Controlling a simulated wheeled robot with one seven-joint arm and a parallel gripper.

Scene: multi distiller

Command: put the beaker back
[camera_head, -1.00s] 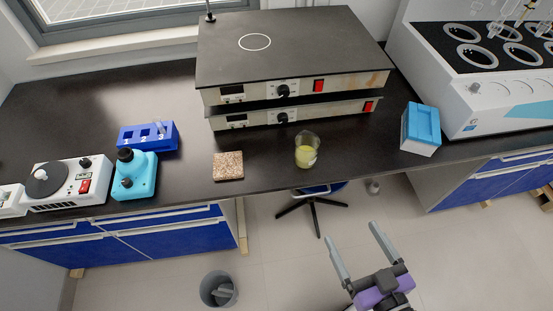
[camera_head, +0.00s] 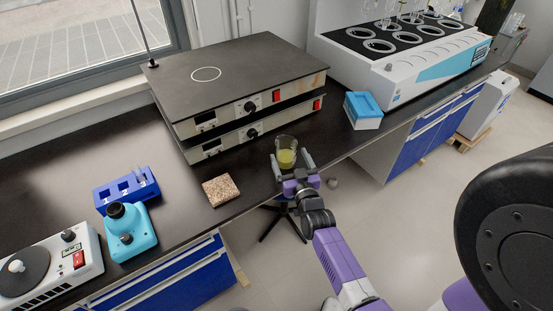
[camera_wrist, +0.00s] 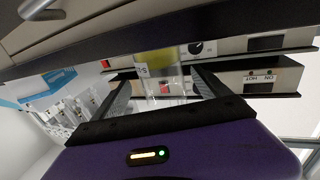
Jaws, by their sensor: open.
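The beaker (camera_head: 286,158) is clear glass with yellow liquid. It stands upright near the front edge of the black bench, in front of the stacked hot plates. My gripper (camera_head: 291,163) is at the bench edge, open, with one finger toward each side of the beaker. In the wrist view, which looks upside down, the beaker (camera_wrist: 155,66) with its white label shows between the two fingertips, with a gap on both sides. Whether the fingers reach fully around it is hard to tell.
Two stacked hot plates (camera_head: 238,75) stand close behind the beaker. A speckled stone square (camera_head: 220,190) lies to its left, and a blue-and-white box (camera_head: 363,110) to its right. A blue rack (camera_head: 126,190) and a turquoise device (camera_head: 130,228) stand further left. A large water bath (camera_head: 400,58) is at the right.

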